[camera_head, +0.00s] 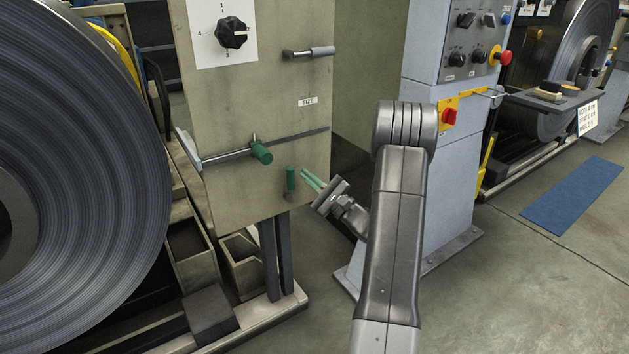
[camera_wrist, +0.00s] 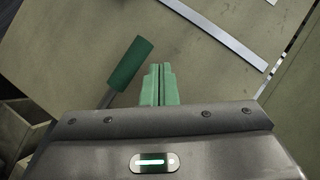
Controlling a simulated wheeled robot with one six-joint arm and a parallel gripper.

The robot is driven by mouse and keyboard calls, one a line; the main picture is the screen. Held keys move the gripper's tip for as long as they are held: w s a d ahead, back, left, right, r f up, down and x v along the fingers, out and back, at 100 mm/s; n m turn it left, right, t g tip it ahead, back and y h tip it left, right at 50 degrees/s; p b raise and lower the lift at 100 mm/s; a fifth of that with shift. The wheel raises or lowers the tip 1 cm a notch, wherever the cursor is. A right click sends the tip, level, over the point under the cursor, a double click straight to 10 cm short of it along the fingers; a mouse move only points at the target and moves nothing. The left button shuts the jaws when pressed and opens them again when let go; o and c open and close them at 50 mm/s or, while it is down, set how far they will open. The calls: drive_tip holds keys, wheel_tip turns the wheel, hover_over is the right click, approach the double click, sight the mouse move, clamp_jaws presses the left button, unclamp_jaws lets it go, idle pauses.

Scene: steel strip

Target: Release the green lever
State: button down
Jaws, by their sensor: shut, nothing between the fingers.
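A short green lever (camera_head: 291,179) with a grey lower end stands near the bottom edge of the beige panel (camera_head: 240,105). In the wrist view a green grip on a grey rod, which looks like this lever (camera_wrist: 130,63), leans up and to the right, just left of my fingertips. My gripper (camera_head: 309,177) has green fingers and is right of the lever in the head view. In the wrist view its fingers (camera_wrist: 160,75) are together and empty, with a visible gap to the lever. I cannot tell whether they touch the panel.
A second green handle (camera_head: 261,152) sits higher on the panel by a horizontal rod and slot. A large steel coil (camera_head: 110,160) fills the left. A blue-grey control cabinet (camera_head: 430,205) with a red switch stands to the right. Open floor (camera_head: 530,300) lies at the lower right.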

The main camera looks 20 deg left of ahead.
drive_tip(key=shift+s+a+r, duration=0.15)
drive_tip(key=shift+s+a, duration=0.1)
drive_tip(key=shift+s, duration=0.1)
idle(0.6)
drive_tip(key=w+d+p, duration=0.1)
drive_tip(key=d+p, duration=0.1)
drive_tip(key=d, duration=1.1)
drive_tip(key=shift+w+p, duration=0.3)
drive_tip(key=shift+w, duration=0.1)
